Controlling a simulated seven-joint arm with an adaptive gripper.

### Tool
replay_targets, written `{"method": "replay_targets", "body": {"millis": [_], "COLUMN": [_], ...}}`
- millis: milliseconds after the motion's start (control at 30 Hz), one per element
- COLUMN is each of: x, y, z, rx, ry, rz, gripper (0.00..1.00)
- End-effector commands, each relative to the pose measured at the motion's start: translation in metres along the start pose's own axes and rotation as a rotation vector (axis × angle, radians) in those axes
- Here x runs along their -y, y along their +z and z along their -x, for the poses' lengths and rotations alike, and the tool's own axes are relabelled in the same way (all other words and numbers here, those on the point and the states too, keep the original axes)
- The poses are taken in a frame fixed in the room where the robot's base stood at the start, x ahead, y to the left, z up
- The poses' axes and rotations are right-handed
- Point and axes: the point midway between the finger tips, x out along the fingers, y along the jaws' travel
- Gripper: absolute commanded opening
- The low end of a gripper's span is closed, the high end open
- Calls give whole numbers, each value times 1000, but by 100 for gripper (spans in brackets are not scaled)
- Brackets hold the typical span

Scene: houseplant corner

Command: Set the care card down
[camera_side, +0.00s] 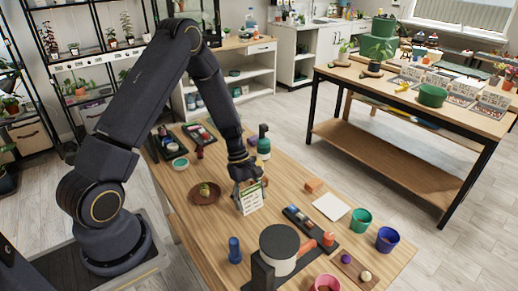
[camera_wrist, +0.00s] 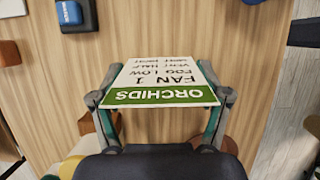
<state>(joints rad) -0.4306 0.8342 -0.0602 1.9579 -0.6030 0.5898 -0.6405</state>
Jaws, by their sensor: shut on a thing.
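The care card (camera_side: 251,198) is a white card with a green band and printed text. In the wrist view the card (camera_wrist: 160,85) reads "ORCHIDS" on its green band, with lines such as "FAN 1" and "FOG LOW". My gripper (camera_side: 244,180) is shut on the card, one finger at each side edge. The gripper also shows in the wrist view (camera_wrist: 163,108). The card hangs upright below it in the side view, over the wooden table (camera_side: 285,180). I cannot tell whether its lower edge touches the table.
A brown saucer (camera_side: 205,200) with a greenish thing on it is left of the card. A green bottle (camera_side: 263,148) stands behind. A dark tray (camera_side: 303,223), a white square (camera_side: 331,207) and a blue bottle (camera_side: 235,250) lie or stand nearer. Bare wood surrounds the card.

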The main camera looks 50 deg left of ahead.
Motion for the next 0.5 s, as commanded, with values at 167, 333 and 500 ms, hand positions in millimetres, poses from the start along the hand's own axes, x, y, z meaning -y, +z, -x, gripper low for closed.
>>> {"method": "replay_targets", "body": {"millis": [167,333,500], "x": [-2,-2,-2], "y": [-10,-13,-13], "z": [-25,-30,-30], "rx": [2,0,0], "ry": [-3,1,0], "rz": [1,0,0], "gripper": [62,62,62]}}
